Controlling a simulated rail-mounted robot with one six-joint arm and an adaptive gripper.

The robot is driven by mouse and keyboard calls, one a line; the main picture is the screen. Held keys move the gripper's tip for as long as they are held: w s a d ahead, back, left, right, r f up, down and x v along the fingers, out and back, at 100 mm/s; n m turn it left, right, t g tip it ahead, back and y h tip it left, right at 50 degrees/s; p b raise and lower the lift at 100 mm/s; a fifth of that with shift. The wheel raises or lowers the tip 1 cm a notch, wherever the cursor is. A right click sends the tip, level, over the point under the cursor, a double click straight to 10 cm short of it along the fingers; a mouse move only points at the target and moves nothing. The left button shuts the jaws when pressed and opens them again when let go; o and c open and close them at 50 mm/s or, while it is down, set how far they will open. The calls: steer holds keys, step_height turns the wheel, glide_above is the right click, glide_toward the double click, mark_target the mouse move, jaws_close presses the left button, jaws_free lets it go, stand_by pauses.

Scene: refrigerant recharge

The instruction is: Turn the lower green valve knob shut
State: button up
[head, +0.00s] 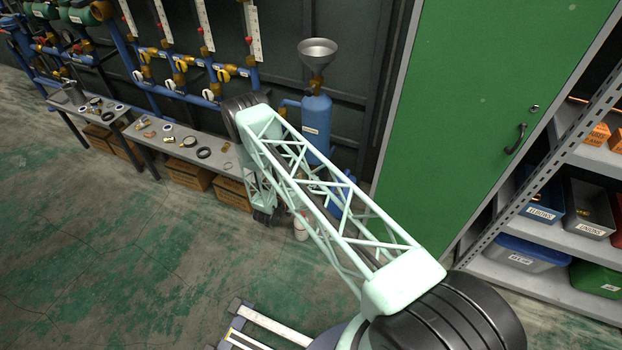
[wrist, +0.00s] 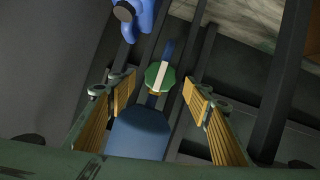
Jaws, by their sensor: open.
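A green knob (wrist: 153,80) with a pale stripe across its face shows in the middle of the wrist view. My gripper (wrist: 159,86) is open, with one wood-coloured ribbed finger on each side of the knob. Gaps show between the knob and both fingers; I cannot tell how deep the knob sits between them. A blue cylinder body (wrist: 140,132) lies below the knob in the wrist view. In the head view my arm hides the knob, and the gripper's fingers cannot be made out there.
A blue tank (head: 316,125) with a funnel (head: 318,52) stands behind my arm. A bench (head: 218,150) with small parts is left of it. A green cabinet (head: 470,110) and shelves with bins (head: 520,252) are at right. A white bottle (head: 301,228) stands by the arm. Floor at left is clear.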

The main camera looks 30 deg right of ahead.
steer(key=shift+b+x, duration=0.5)
steer(key=shift+x, duration=1.85)
steer(key=shift+c, duration=0.9)
steer(key=c, duration=0.7)
